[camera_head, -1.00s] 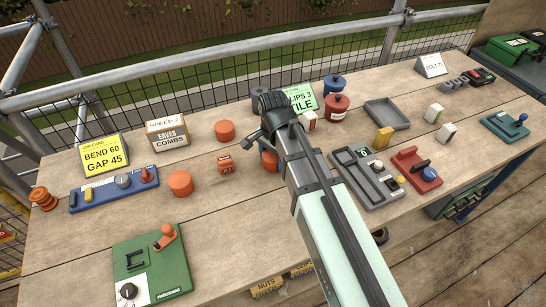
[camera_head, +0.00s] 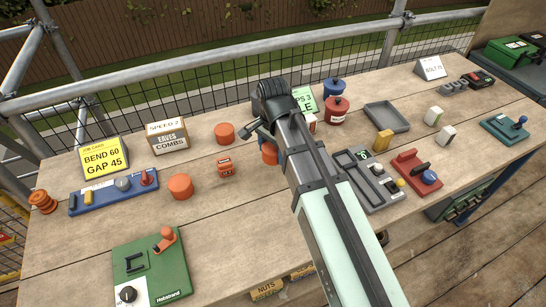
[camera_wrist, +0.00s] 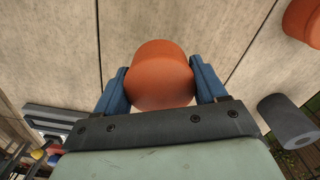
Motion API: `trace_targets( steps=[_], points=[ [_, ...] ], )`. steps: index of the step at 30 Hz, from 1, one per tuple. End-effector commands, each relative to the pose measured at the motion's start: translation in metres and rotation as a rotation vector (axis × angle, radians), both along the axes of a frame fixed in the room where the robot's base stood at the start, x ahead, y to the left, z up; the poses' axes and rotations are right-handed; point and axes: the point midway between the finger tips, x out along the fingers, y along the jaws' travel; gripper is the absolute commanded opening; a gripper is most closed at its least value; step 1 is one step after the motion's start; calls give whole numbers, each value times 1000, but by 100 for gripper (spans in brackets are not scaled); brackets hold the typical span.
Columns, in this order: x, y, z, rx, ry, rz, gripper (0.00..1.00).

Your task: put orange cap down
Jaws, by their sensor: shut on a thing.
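My gripper (camera_wrist: 161,88) shows in the wrist view with its two blue fingers shut on an orange cap (camera_wrist: 158,62), one finger on each side of it. In the head view my arm hides most of this cap; a small orange part (camera_head: 269,153) shows just left of the arm, over the middle of the bench. I cannot tell whether the cap touches the wood. Two other orange caps stand on the bench, one farther back (camera_head: 224,133) and one nearer (camera_head: 180,186), both left of my gripper.
A small orange-red block (camera_head: 225,168) sits left of my gripper. Red (camera_head: 335,108) and blue (camera_head: 334,86) lidded pots stand behind my arm. A green panel (camera_head: 152,270) is front left. Bare wood lies between.

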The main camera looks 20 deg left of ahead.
Motion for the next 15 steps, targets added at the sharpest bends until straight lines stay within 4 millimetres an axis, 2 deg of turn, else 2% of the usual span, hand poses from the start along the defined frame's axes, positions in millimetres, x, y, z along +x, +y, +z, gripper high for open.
trace_targets(
  steps=[3,7,15],
  points=[
    [1,1,19,1,-2,1,41],
    [1,1,35,1,-1,1,41],
    [0,0,52,-1,0,1,41]
  ],
)
